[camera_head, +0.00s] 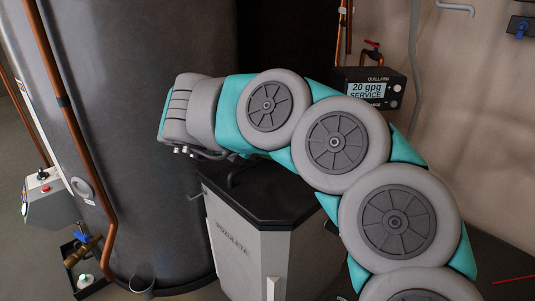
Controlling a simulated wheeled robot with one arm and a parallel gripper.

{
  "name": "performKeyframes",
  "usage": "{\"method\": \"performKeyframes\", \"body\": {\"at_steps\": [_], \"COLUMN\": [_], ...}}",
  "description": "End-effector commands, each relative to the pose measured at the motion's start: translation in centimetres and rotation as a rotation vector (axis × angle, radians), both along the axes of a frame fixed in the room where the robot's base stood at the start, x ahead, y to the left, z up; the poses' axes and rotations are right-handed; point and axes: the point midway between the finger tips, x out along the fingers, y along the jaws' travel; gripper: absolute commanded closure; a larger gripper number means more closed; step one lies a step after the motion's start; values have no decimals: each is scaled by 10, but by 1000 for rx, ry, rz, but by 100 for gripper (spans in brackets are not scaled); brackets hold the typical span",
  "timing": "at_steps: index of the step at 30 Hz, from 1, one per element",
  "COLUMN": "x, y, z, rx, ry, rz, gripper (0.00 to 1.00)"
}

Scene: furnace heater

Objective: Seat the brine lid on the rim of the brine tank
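The brine tank (248,250) is a light grey cabinet standing on the floor at the lower middle, with dark lettering on its front. The black brine lid (275,206) lies across its top, its front edge along the rim. My arm covers the far part of the lid, so I cannot tell whether it sits flush all round. A dark handle-like bar (235,174) shows on the lid just below my wrist. My gripper (200,154) is above the lid's far left corner, mostly hidden under the wrist; its opening does not show.
A large dark grey cylinder (150,190) with a copper pipe (82,160) stands close on the left. A control box (370,90) reading "20 gpg SERVICE" is behind my arm. A valve (88,246) and a red-button box (43,190) are at far left.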

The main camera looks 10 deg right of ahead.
Motion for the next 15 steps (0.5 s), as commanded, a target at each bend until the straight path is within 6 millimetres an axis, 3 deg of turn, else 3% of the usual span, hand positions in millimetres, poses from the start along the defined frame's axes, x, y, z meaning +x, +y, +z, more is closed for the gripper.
{"method": "performKeyframes", "body": {"at_steps": [6, 7, 15], "x": [0, 0, 0], "y": [0, 0, 0], "z": [-1, -1, -1], "rx": [0, 0, 0], "ry": [-1, -1, 0], "rz": [-1, -1, 0], "gripper": [100, 79, 49]}}
